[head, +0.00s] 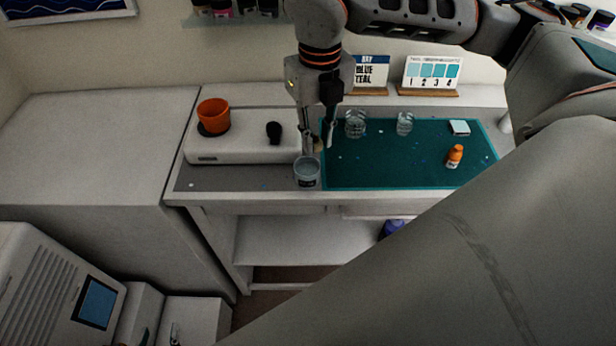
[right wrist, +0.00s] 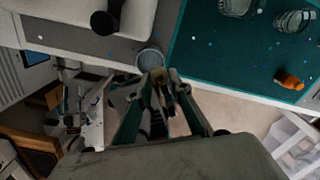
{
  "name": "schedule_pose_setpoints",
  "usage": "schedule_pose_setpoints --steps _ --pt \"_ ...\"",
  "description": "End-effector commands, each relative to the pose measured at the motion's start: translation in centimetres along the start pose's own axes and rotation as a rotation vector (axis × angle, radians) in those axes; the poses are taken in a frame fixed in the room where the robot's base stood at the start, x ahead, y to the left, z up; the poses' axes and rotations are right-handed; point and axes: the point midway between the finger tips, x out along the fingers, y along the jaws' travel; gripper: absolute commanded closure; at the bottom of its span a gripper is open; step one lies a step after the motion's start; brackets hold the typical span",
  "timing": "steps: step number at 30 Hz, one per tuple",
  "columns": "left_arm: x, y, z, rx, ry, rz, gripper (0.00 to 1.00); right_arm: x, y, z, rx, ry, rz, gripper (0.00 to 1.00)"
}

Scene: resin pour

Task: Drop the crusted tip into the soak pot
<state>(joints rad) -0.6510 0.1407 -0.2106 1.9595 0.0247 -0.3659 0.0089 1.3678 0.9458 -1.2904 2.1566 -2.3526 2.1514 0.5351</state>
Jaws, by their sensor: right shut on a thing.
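A translucent pot with grey-blue contents, which looks like the soak pot (head: 307,174), stands at the front edge of the bench. It also shows in the right wrist view (right wrist: 150,57). My right gripper (head: 318,142) points down just above and behind the pot's rim. In the right wrist view the fingertips (right wrist: 158,84) are close together, shut on a small brownish thing, which looks like the crusted tip (right wrist: 158,76). The tip is tiny and partly hidden by the fingers. Whether it is over the pot's opening I cannot tell. My left gripper is not in view.
A teal mat (head: 385,166) lies right of the pot, with two glass cups (head: 355,124) (head: 404,123) and an orange-capped bottle (head: 455,156). A white box (head: 245,148) with an orange cup (head: 213,113) and a dark knob-like object (head: 274,131) stands to the left.

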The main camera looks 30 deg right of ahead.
Motion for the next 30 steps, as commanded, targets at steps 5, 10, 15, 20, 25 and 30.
schedule_pose_setpoints --steps 5,10,15,20,25,30 --pt "0.2 0.2 -0.5 0.002 0.012 0.003 0.6 0.4 0.0 0.0 0.0 -0.001 0.001 0.87" --pt "0.2 0.1 -0.5 0.002 0.012 0.003 0.6 0.4 0.0 0.0 -0.001 -0.001 0.001 0.76" --pt "0.2 0.1 -0.4 0.002 0.009 0.001 0.6 0.4 0.0 0.0 -0.001 -0.001 0.001 0.61" --pt "0.2 0.1 -0.1 0.002 0.003 0.001 0.6 0.4 0.0 0.0 -0.001 -0.001 0.001 0.61" --pt "0.1 0.1 0.2 0.001 -0.001 0.0 0.6 -0.2 0.0 0.1 -0.001 -0.003 0.001 0.61" --pt "0.2 0.1 0.0 0.001 0.001 0.0 0.6 -2.9 0.1 0.2 0.0 -0.007 0.002 0.61"
